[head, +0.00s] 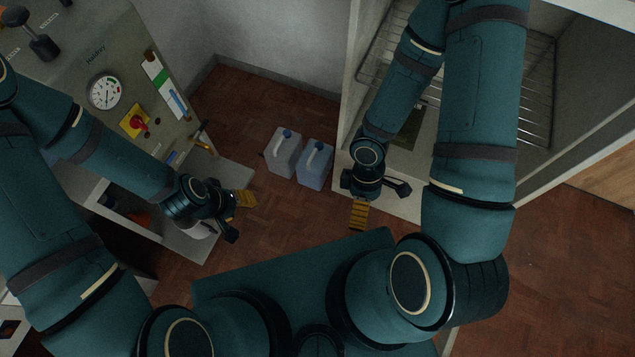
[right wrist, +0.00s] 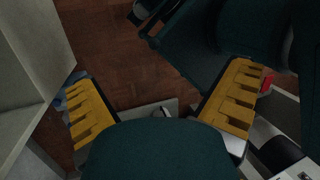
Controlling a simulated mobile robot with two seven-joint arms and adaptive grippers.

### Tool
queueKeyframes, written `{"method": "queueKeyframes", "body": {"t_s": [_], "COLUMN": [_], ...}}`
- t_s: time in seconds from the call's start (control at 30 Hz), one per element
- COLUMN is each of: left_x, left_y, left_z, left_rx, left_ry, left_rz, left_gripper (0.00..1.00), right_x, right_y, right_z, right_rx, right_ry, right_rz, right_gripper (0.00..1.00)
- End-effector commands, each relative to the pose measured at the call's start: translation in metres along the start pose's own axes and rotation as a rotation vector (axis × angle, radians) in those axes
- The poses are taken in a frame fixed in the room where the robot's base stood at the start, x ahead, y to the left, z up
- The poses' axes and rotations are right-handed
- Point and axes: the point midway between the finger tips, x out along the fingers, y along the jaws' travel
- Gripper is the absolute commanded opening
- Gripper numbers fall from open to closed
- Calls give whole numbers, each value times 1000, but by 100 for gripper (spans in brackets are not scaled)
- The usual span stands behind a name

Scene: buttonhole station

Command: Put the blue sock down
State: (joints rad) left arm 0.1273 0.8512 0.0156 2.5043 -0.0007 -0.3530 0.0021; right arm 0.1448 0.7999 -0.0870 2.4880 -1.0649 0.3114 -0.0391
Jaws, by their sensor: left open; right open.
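I cannot make out a blue sock in either view. My left gripper (head: 238,215) is open, above the floor in front of the grey machine at the left, with nothing visible between its fingers. My right gripper (head: 379,203) is open beside the lower front edge of the cabinet at the right.
Two jugs, one whitish (head: 283,153) and one bluish (head: 315,166), stand on the brown floor between the grippers. The grey machine (head: 75,75) has a gauge (head: 105,91) and a red knob (head: 139,124). An open cabinet with wire racks (head: 537,85) stands at the right.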

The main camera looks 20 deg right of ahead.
Motion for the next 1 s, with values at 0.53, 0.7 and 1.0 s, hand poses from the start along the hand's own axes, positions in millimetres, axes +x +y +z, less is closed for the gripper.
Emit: {"method": "queueKeyframes", "body": {"t_s": [0.53, 0.7, 1.0], "left_x": [0, 0, 0], "left_y": [0, 0, 0], "left_z": [0, 0, 0], "left_rx": [0, 0, 0], "left_ry": [0, 0, 0], "left_rz": [0, 0, 0], "left_gripper": [46, 46, 46], "right_x": [-22, -24, -23], "right_y": [13, 18, 18], "right_z": [-119, -121, -120], "right_rx": [966, 1023, 1021], "right_ry": [563, 586, 585], "right_rz": [-70, -56, -57], "right_gripper": [100, 100, 100]}}
